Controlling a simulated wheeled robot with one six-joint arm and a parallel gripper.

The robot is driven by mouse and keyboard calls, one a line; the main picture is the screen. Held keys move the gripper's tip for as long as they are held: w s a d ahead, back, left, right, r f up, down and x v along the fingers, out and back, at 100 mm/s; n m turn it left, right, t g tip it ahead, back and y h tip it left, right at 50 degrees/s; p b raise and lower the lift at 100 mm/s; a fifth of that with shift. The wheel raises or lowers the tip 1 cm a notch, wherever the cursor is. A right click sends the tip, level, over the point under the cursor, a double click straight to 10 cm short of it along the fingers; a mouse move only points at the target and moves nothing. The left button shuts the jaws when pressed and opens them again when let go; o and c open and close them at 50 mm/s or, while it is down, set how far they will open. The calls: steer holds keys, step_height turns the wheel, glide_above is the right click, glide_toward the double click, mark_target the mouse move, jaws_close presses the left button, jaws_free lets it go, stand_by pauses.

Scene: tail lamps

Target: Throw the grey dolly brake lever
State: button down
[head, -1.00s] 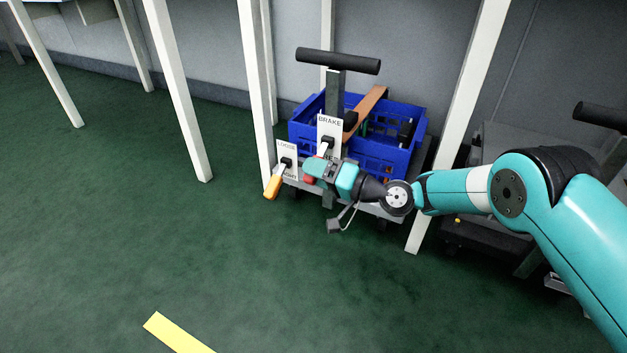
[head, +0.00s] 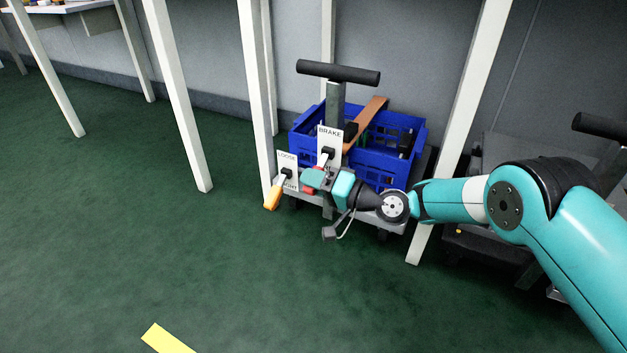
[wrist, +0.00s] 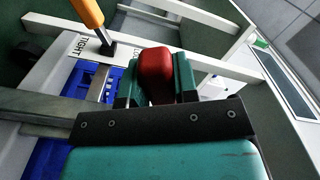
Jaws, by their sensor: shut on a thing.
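The grey dolly (head: 392,217) stands between white table legs. Its upright white plate (head: 329,132) reads BRAKE and carries a lever with a dark pivot (head: 327,153). The lever's red grip lies between the teal fingers of my gripper (head: 312,180), which partly hide it. In the wrist view the red grip (wrist: 156,68) sits between both fingers of my gripper (wrist: 157,80), shut on it. The lever slants down from its pivot in the head view; its lower plate lettering is hidden.
Left of my gripper, a second lever with an orange handle (head: 272,199) hangs from a LOOSE/TIGHT plate (head: 287,163). A blue crate (head: 385,165) rides on the dolly, below a black push bar (head: 338,73). White legs (head: 258,100) stand close on both sides. Green floor in front is clear.

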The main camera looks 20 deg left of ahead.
steer(key=r+m+p, duration=0.2)
steer(key=m+p, duration=0.1)
steer(key=shift+s+r+m, duration=0.2)
steer(key=shift+s+m, duration=0.1)
steer(key=shift+s, duration=0.1)
step_height(320, 180, up, 2)
steer(key=m+p, duration=0.3)
steer(key=shift+r+m, duration=0.1)
steer(key=shift+m, duration=0.2)
steer(key=r+m, duration=0.1)
steer(key=m+p, duration=0.1)
steer(key=m, duration=0.1)
steer(key=shift+w+r, duration=0.3)
steer(key=shift+r, duration=0.1)
steer(key=shift+w+d+r+m+p, duration=0.1)
steer(key=shift+w+r+m+p, duration=0.2)
steer(key=shift+m, duration=0.6)
steer(key=shift+w+r+m+p, duration=0.2)
steer(key=shift+r+m+p, duration=0.15)
steer(key=shift+m, duration=0.55)
steer(key=shift+r, duration=0.1)
steer(key=c, duration=0.9)
jaws_free()
